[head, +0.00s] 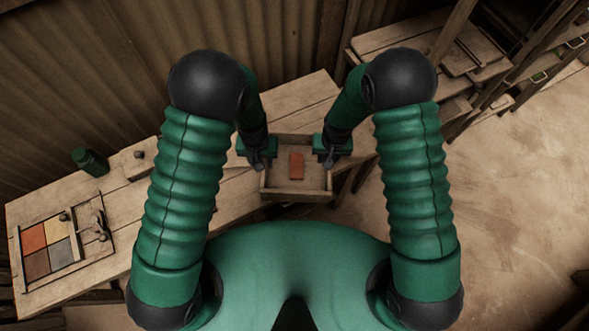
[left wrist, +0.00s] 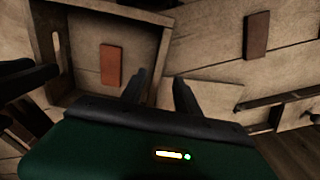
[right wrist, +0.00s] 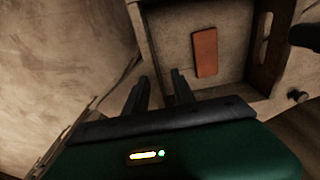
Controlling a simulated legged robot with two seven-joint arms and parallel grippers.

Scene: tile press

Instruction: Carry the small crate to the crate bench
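The small crate (head: 296,196) is an open wooden box with an orange-red tile (head: 296,166) lying flat inside. My left gripper (head: 262,158) is at its left wall and my right gripper (head: 334,156) at its right wall. In the left wrist view, the fingers (left wrist: 158,92) stand apart on either side of the near wall. In the right wrist view, the fingers (right wrist: 160,92) also straddle a wall with a gap between them. The far wall in the left wrist view has a handle slot. Whether the crate rests on the bench is unclear.
Another wooden bench (head: 385,40) and shelving stand at upper right. Open floor (head: 500,190) lies to the right.

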